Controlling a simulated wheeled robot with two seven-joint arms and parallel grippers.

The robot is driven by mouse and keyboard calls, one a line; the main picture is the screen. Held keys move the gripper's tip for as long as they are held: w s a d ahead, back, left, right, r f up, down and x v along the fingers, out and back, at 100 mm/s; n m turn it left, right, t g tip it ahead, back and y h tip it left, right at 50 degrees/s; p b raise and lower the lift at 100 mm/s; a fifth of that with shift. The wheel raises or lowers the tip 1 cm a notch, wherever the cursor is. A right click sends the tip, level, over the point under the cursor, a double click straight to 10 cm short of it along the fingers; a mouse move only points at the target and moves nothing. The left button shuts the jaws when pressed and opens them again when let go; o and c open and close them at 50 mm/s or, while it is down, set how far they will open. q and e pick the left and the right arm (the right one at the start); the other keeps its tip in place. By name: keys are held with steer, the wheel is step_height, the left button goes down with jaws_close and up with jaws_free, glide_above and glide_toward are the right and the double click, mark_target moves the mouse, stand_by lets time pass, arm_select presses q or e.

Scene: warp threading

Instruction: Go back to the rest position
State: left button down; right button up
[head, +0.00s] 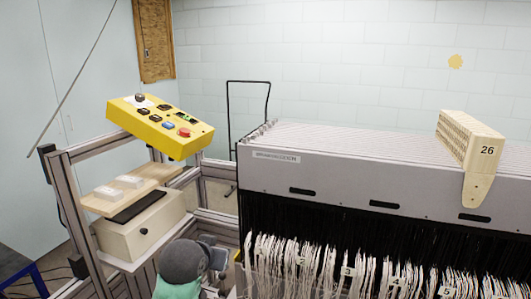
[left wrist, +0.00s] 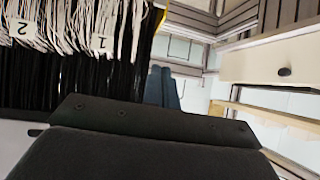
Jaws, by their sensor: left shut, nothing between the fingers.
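My left arm shows at the bottom of the head view, with a grey rounded link and a teal part left of the rack. My left gripper (left wrist: 163,72) shows in the left wrist view as narrow dark fingers beyond the black wrist housing. It is shut and empty, close to the hanging threads (left wrist: 75,30) but with no visible hold on them. In the head view the threads (head: 330,265) hang in white bundles with number tags below the grey rack (head: 340,175). My right gripper is in neither view.
A yellow control box (head: 150,125) with buttons sits on the metal frame at left. Below it are a wooden shelf (head: 100,205) and a beige drawer box (head: 145,228). A beige block marked 26 (head: 470,140) stands on the rack's right side. A white block wall is behind.

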arm_select(q)
steer(key=s+a+f+g, duration=0.1)
steer(key=s+f+g, duration=0.7)
steer(key=s+f, duration=2.4)
steer(key=s, duration=0.4)
steer(key=shift+s+f+g+p, duration=0.25)
steer(key=shift+f+g+p, duration=0.05)
steer(key=shift+f+p, duration=0.1)
steer(key=shift+a, duration=0.1)
steer(key=shift+n, duration=0.3)
